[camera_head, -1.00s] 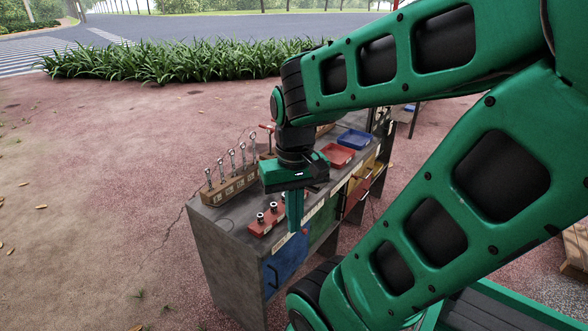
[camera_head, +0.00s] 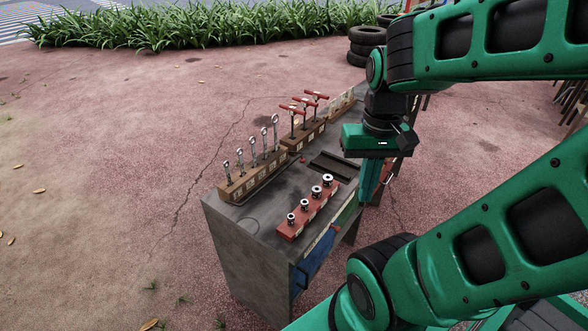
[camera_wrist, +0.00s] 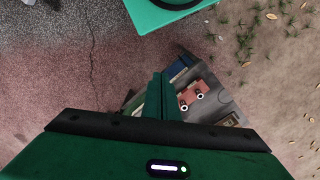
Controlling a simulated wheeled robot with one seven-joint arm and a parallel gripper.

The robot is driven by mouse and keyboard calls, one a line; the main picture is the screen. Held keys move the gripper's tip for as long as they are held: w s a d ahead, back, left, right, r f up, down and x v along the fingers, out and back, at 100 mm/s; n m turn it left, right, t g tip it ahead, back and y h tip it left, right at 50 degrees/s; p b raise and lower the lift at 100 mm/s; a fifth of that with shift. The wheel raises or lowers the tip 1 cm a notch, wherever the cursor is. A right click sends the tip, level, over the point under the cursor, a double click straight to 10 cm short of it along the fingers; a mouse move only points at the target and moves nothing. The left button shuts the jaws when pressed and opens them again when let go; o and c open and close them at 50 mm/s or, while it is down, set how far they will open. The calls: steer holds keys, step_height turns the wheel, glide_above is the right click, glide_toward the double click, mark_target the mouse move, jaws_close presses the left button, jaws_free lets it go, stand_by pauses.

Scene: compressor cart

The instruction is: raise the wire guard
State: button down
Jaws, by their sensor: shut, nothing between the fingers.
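I cannot make out a wire guard in either view now. My gripper (camera_head: 370,182) points down at the right, front side of the grey bench (camera_head: 228,262) in the head view. Its fingers are together and empty, and my own arm hides part of the bench behind them. In the wrist view the closed fingers (camera_wrist: 162,95) stand over the bench edge, beside the red socket block (camera_wrist: 205,88). I see no contact between the fingers and anything.
The bench top holds a red block with sockets (camera_head: 308,212), a wooden wrench rack (camera_head: 240,188) and a rack of red-handled tools (camera_head: 308,132). A blue drawer front (camera_head: 318,254) faces my side. Black tyres (camera_head: 366,44) stand behind. Open paving lies left.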

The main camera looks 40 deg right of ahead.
steer(key=w+d+f+m+t+y, duration=0.1)
steer(key=w+f+m, duration=0.3)
steer(key=w+m, duration=0.4)
steer(key=w+d+f+m+t, duration=0.4)
steer(key=w+f+m, duration=0.1)
steer(key=w+m, duration=0.4)
steer(key=w+d+f+m+t+y, duration=0.1)
steer(key=w+d+f+m+t, duration=0.2)
steer(key=w+m, duration=0.5)
steer(key=w+f, duration=0.1)
steer(key=w, duration=0.2)
steer(key=shift+w+f+m+y, duration=0.3)
steer(key=shift+w, duration=0.05)
steer(key=shift+a+f, duration=0.1)
steer(key=x, duration=1)
